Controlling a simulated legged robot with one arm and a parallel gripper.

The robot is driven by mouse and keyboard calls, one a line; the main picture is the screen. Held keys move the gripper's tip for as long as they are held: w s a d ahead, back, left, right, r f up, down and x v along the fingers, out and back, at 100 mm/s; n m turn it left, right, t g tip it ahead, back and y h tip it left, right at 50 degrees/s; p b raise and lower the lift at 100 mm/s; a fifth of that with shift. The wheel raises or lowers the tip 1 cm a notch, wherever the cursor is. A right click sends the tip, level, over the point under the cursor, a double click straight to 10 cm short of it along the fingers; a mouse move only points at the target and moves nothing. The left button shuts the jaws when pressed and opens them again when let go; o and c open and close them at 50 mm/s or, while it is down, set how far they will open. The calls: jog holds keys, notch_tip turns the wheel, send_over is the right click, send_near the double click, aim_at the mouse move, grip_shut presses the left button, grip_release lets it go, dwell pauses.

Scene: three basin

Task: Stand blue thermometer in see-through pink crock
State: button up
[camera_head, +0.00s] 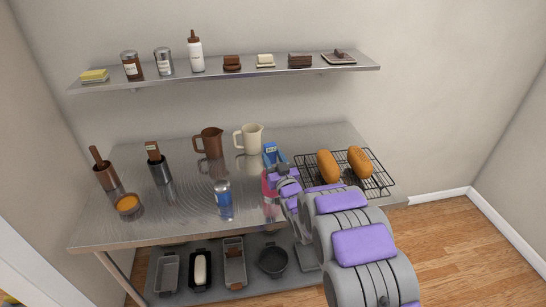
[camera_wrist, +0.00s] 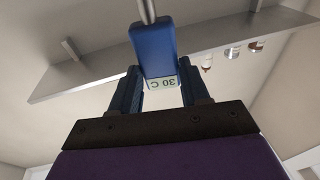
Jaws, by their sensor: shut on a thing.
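The blue thermometer (camera_wrist: 153,50) has a "30 C" display and a metal probe, and sits between the two fingers of my gripper (camera_wrist: 160,88) in the wrist view. My gripper is shut on it. In the head view, the blue of the thermometer (camera_head: 270,150) shows just above my gripper (camera_head: 276,161), over the right part of the steel table. The see-through pink crock (camera_head: 267,185) stands on the table just below and left of my gripper. My arm hides much of the crock. The probe's tip is out of sight in both views.
Brown (camera_head: 208,142) and cream (camera_head: 250,138) jugs stand behind. A wire rack (camera_head: 378,183) with two loaves is on the right. A wall shelf (camera_head: 225,74) with small items runs above the table.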

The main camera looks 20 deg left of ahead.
jog(key=shift+f+b, duration=0.45)
jog(key=shift+f, duration=2.05)
jog(key=o, duration=1.2)
jog(key=v, duration=0.3)
jog(key=shift+r, duration=0.1)
